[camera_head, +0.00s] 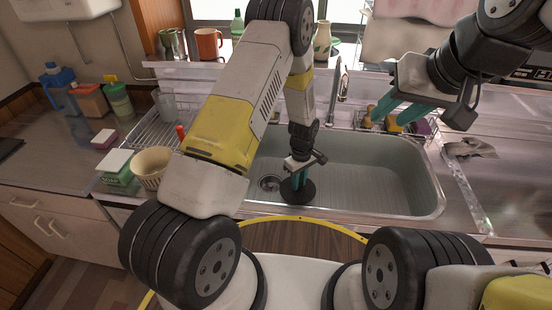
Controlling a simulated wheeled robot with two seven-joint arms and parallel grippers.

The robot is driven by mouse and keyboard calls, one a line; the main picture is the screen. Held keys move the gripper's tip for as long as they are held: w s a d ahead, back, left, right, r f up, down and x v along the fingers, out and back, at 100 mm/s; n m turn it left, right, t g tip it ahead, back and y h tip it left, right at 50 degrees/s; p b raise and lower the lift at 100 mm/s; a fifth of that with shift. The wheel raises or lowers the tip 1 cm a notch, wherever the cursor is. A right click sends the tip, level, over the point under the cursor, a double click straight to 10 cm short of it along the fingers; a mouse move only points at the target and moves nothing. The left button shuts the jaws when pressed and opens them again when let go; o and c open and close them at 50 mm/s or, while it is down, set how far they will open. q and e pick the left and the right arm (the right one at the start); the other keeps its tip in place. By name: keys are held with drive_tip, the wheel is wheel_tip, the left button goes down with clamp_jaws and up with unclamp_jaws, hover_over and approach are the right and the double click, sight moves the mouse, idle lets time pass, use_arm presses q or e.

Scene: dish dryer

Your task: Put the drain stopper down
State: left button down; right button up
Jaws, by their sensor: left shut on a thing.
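The drain stopper (298,193) is a dark round disc low in the steel sink (380,180), near its front edge and left of its middle. My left gripper (300,181) points down and is shut on it from above. The drain hole (269,184) shows just to the left of the stopper; the stopper is beside it in the picture. I cannot tell whether the stopper touches the sink floor. My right gripper (388,112) is raised over the back right of the sink, its teal fingers apart, with nothing seen between them.
A wire rack (400,126) with small items stands behind the sink. The faucet (341,82) rises at the back. A cream bowl (152,167) and a green-and-white box (118,172) sit left of the sink. A cloth (470,148) lies at right. The sink's right half is clear.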

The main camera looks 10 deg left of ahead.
use_arm(q)
drive_tip(key=w+a, duration=0.2)
drive_tip(key=a, duration=0.1)
drive_tip(key=w+a, duration=0.2)
drive_tip(key=a, duration=0.2)
drive_tip(key=w+a+f, duration=0.1)
drive_tip(key=w+a, duration=0.1)
drive_tip(key=a, duration=0.2)
drive_tip(key=shift+w+f, duration=0.1)
drive_tip(key=shift+w, duration=0.1)
drive_tip(key=shift+a+f, duration=0.15)
drive_tip(key=shift+f, duration=1.6)
drive_tip(key=shift+f, duration=0.35)
drive_tip(key=c, duration=1.2)
unclamp_jaws()
drive_tip(key=shift+c, duration=0.2)
drive_tip(key=shift+r, duration=0.1)
